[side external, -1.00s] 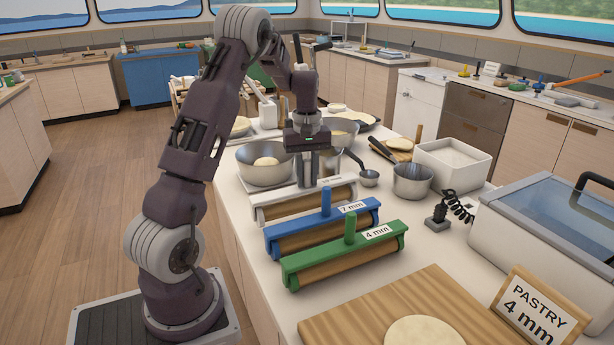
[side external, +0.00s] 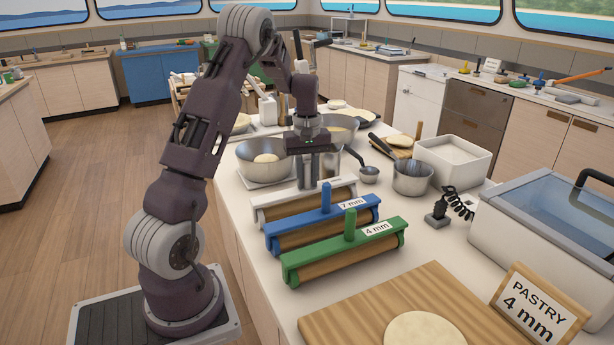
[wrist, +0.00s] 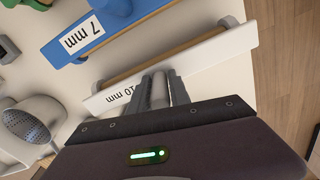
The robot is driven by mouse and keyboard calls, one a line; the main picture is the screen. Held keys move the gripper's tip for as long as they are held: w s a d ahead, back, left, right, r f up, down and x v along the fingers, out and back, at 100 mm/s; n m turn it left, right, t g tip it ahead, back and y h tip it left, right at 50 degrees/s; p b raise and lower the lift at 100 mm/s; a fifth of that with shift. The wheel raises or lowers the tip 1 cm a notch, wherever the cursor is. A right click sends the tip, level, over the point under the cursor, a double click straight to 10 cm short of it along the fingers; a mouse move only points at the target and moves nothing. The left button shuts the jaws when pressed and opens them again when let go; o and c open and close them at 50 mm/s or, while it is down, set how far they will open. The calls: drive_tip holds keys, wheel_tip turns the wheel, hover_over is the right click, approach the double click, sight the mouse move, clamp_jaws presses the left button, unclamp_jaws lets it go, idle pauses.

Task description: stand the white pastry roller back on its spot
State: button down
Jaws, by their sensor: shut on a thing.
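The white pastry roller (side external: 270,203), with a wooden cylinder under its white frame, is upright on or just above the counter, behind the blue roller. In the wrist view its white bar (wrist: 226,47) carries a "10 mm" label. My gripper (side external: 308,178) points down over the middle of the roller and is shut on its grey upright handle. In the wrist view the two fingers (wrist: 161,88) close on that handle from both sides. I cannot tell whether the roller touches the counter. Its spot underneath is hidden.
A blue "7 mm" roller (side external: 322,219) stands close in front, then a green "4 mm" roller (side external: 345,252). A metal bowl (side external: 264,158) is close behind. A wooden board (side external: 385,310) is in front.

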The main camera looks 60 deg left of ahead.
sight(307, 162)
drive_tip(key=shift+f, duration=0.2)
drive_tip(key=c, duration=1.1)
unclamp_jaws()
drive_tip(key=shift+r, duration=0.1)
drive_tip(key=shift+r, duration=3.95)
